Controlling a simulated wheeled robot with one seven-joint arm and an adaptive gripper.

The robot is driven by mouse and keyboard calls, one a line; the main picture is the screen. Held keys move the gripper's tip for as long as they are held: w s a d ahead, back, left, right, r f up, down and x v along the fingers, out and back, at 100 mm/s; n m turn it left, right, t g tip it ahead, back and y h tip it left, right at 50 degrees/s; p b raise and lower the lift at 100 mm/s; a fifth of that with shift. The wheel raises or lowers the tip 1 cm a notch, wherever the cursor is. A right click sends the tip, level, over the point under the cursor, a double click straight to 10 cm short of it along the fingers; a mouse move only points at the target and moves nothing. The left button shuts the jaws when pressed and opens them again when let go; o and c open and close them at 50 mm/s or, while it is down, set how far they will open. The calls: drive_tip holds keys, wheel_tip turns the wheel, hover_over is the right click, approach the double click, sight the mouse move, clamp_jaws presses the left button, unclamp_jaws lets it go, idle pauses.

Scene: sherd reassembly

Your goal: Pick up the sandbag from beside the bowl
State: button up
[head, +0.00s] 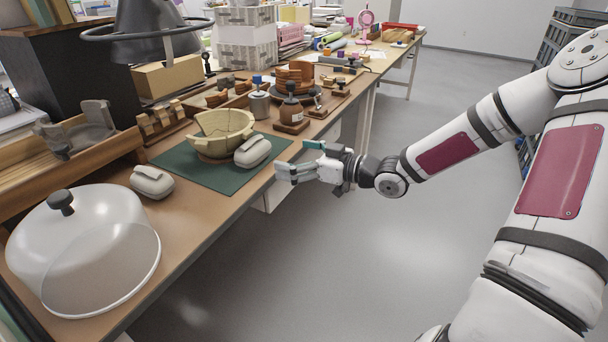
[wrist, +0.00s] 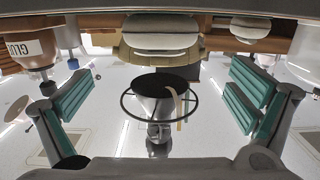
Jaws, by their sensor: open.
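A pale grey sandbag (head: 253,151) lies on the green mat (head: 223,184), at the right side of a cream, cracked bowl (head: 222,130). I cannot tell whether it touches the bowl. My gripper (head: 297,160) is open and empty, off the bench's front edge, to the right of this sandbag and apart from it. The upside-down wrist view shows the sandbag (wrist: 160,40) at top centre, with part of the bowl (wrist: 128,52) behind it. The open fingers (wrist: 160,95) stand left and right, with nothing between them. A second sandbag (head: 152,181) lies left of the mat.
A glue bottle (head: 291,112) on a wooden base stands near the bench edge, beyond the mat; its label shows in the wrist view (wrist: 27,50). A clear dome (head: 85,250) stands at the near left. A lamp (head: 150,35) hangs over the bench. Floor is clear below my gripper.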

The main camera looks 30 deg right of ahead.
sight(254, 143)
drive_tip(key=shift+s+d+r+t, duration=0.25)
drive_tip(key=shift+s+d+t, duration=0.1)
drive_tip(key=shift+s+t, duration=0.15)
drive_tip(key=b+x, duration=0.4)
drive_tip(key=x, duration=0.9)
drive_tip(key=shift+w+a+b, duration=0.25)
drive_tip(key=shift+a+b, duration=0.1)
drive_tip(key=shift+b, duration=0.05)
drive_tip(key=c, duration=1.8)
drive_tip(key=shift+s+d, duration=0.1)
drive_tip(key=shift+s, duration=0.05)
